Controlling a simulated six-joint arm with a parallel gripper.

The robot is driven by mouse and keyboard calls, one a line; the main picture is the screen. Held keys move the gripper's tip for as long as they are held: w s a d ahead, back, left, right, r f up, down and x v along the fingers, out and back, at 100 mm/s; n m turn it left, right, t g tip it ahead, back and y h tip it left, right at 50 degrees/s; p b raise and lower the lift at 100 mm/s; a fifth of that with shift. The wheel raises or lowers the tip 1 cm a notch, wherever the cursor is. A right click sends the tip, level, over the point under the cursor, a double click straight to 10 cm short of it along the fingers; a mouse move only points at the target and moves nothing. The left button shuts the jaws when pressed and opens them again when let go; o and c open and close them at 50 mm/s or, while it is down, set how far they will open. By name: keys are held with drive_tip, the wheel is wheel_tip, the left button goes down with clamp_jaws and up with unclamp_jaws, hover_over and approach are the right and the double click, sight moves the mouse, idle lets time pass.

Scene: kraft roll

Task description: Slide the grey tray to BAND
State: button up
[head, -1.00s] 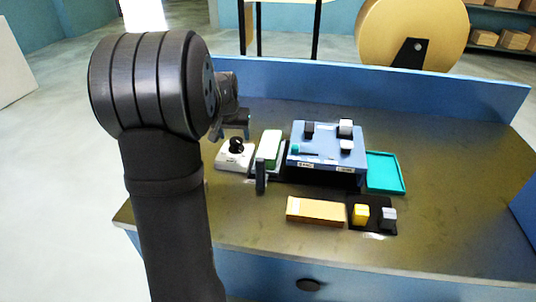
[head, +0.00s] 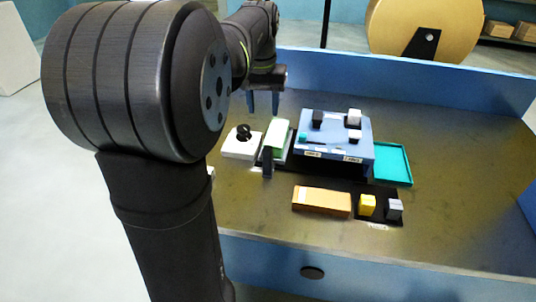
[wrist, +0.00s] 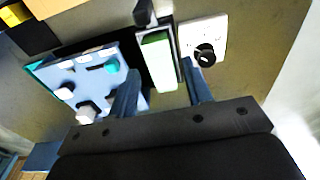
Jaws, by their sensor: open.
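A narrow pale-edged tray (head: 287,154) lies left of the blue box, with a green-topped white block (head: 275,134) on it; I take it for the grey tray. A dark upright post (head: 267,163) stands at its near end. The blue box (head: 335,148) has dark and white knobs on top and two small front labels, too blurred to read; I cannot tell which is BAND. My gripper (head: 263,105) is open and empty beyond the tray. In the wrist view, my gripper's fingers (wrist: 160,70) appear either side of the green-topped block (wrist: 158,62), apart from it.
A white unit with a black knob (head: 240,147) stands left of the tray. A teal tray (head: 405,180) lies right of the box. In front are an orange-brown block (head: 321,201) and a black mat with yellow (head: 367,205) and grey blocks (head: 394,209). The table's right side is clear.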

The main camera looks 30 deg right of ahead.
sight(268, 155)
drive_tip(key=s+a+r, duration=0.1)
drive_tip(key=s+r, duration=0.2)
drive_tip(key=s, duration=0.1)
drive_tip(key=shift+g+y, duration=0.3)
drive_tip(key=shift+y, duration=0.1)
wheel_tip(268, 155, down, 17)
drive_tip(key=shift+w+r, duration=0.1)
drive_tip(key=shift+w, duration=0.05)
clamp_jaws()
